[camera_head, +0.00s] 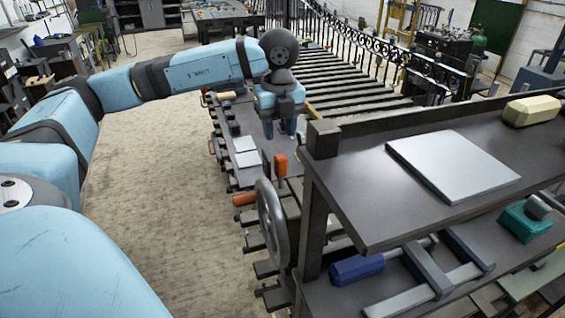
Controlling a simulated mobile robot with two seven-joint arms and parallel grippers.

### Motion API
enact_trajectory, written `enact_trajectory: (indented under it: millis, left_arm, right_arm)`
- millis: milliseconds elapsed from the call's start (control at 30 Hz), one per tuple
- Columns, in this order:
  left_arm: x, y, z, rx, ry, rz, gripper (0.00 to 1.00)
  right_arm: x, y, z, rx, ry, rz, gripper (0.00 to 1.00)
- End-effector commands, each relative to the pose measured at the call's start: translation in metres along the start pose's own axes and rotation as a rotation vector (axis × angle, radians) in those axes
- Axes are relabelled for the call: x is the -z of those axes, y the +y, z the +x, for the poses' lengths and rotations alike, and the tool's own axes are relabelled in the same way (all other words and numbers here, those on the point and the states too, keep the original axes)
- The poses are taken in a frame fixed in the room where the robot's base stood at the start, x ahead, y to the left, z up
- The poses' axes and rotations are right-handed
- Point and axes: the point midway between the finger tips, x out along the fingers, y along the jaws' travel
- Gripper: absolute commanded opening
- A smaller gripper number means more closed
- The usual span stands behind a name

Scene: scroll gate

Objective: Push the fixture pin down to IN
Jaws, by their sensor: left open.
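My left gripper (283,130) points down over the far part of the low slatted bench (225,131). Its two fingers are apart, and a small dark shape shows between them, too small to make out. An upright orange-red handle (280,165) stands on the bench nearer to me than the gripper, apart from it in the picture. I cannot tell which of these, if either, is the fixture pin, and no IN mark is readable. My right gripper is not in view.
A dark handwheel (272,222) stands at the bench's near end, beside an orange handle (245,199). A raised dark shelf (360,200) with a pale plate (452,165) fills the right. Iron scrollwork (345,40) stands behind. The floor (160,200) at left is clear.

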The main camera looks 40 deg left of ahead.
Motion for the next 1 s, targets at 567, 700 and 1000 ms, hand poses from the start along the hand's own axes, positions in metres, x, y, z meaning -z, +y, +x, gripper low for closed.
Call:
enact_trajectory:
  millis: [567,700,1000]
  left_arm:
    - [0.001,0.0,0.096,-0.001,0.002,0.0,0.4]
    - [0.001,0.0,0.101,0.0,0.001,0.0,0.4]
    - [0.001,0.0,0.101,0.0,0.001,0.0,0.2]
  right_arm:
    - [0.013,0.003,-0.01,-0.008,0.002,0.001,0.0]
    - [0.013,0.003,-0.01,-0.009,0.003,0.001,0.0]
    - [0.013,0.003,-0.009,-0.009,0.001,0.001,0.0]
